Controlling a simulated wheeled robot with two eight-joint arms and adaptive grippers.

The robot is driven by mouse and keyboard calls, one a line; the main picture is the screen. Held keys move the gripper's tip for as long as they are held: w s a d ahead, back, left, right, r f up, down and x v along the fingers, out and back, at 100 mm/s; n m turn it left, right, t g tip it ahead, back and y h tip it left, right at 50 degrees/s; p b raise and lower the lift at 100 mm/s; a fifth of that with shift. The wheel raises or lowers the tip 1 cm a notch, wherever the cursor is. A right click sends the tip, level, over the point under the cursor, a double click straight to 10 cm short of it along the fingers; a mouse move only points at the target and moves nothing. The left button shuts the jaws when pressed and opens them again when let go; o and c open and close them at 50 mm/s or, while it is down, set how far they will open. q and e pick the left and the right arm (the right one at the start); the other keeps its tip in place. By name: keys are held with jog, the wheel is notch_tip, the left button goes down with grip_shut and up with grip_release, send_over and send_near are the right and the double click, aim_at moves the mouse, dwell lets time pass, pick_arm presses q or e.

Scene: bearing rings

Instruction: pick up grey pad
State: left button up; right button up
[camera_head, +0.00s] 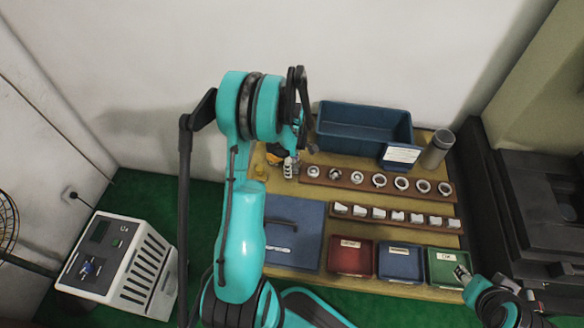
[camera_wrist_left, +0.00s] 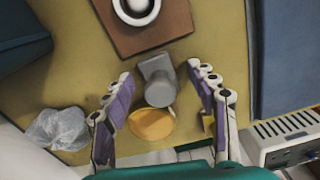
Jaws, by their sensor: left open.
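A grey pad (camera_wrist_left: 158,80), a short stub with a rounded body, is on the yellow tabletop in the left wrist view. It lies between the two spread fingers of my left gripper (camera_wrist_left: 160,72), with space visible on both sides. A yellow disc-like piece (camera_wrist_left: 152,124) is just below it in that view, also between the fingers. In the head view my left gripper (camera_head: 289,165) is over the table's back left part, open; the grey pad cannot be made out there. My right gripper (camera_head: 462,274) is at the lower right, by the green bin; its jaw opening is unclear.
A wooden ring rack (camera_head: 376,181) stands nearby, with a second rack (camera_head: 394,216) in front. A blue mat (camera_head: 293,233) lies left. Red (camera_head: 350,257), blue (camera_head: 400,262) and green (camera_head: 446,267) bins line the front; a large blue crate (camera_head: 365,122) is behind. A crumpled clear bag (camera_wrist_left: 57,128) lies near the left finger.

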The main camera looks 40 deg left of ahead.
aim_at(295, 162)
pick_arm(q)
jog(key=c, duration=1.3)
jog(key=shift+r, duration=0.1)
jog(key=shift+r+p, duration=0.35)
jog(key=shift+r, duration=0.2)
jog(key=r+p, duration=0.1)
jog(key=r, duration=0.1)
jog(key=d+r+p, duration=0.1)
jog(key=r, duration=0.1)
jog(key=shift+w+d, duration=0.1)
jog(key=shift+w, duration=0.05)
jog(key=d+r+p, duration=0.1)
jog(key=d+r, duration=0.1)
jog(key=d, duration=0.1)
jog(key=w+d+r+p, duration=0.1)
jog(key=d+r, duration=0.1)
jog(key=d, duration=0.1)
jog(key=w+d+r, duration=0.1)
jog(key=d, duration=0.3)
jog(key=shift+d+r+p, duration=0.1)
jog(key=shift+r+p, duration=0.3)
